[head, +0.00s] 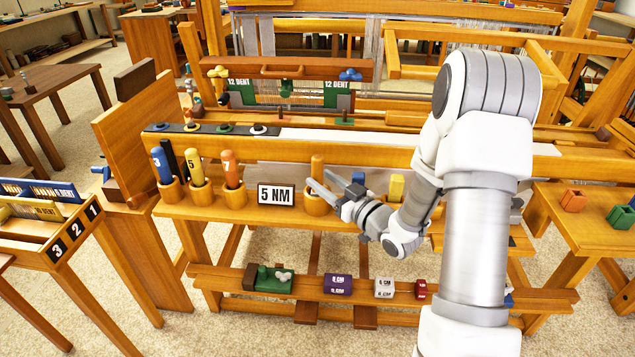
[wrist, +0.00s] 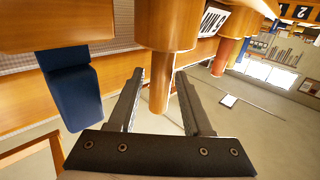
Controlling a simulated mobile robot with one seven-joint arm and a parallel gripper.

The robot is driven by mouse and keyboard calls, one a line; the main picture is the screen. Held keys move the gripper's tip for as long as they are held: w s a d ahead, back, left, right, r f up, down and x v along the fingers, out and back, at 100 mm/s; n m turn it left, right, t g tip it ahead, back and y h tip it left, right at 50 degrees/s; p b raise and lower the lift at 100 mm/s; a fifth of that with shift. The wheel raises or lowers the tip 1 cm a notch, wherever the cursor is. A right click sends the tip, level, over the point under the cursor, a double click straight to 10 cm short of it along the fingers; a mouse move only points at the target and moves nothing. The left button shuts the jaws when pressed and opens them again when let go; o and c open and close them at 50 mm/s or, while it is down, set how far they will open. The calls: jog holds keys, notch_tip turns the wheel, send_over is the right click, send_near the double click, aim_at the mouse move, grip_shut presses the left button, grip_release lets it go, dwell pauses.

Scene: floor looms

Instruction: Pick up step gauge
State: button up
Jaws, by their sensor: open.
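No object is labelled as a step gauge, so I cannot tell for sure which it is. A green stepped piece with a grey part (head: 272,281) lies on the low front shelf, well below my gripper. My gripper (head: 323,184) is open at the cup right of the 5 NM sign. A plain wooden peg (head: 317,166) stands upright in that cup. In the wrist view the peg (wrist: 159,92) shows between the two open fingers (wrist: 159,80); I cannot tell whether either finger touches it.
The 5 NM sign (head: 275,195) and cups with blue, yellow and orange handles (head: 230,168) are left of my gripper. A blue block (wrist: 72,90) is close beside it. Purple (head: 338,284), white (head: 384,288) and red (head: 421,289) blocks sit on the low shelf.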

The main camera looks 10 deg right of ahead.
jog(key=b+x, duration=0.1)
jog(key=x, duration=0.3)
jog(key=shift+a+f, duration=0.2)
jog(key=shift+w+a+r, duration=0.1)
jog(key=shift+w+a, duration=0.1)
jog(key=shift+w, duration=0.35)
grip_shut()
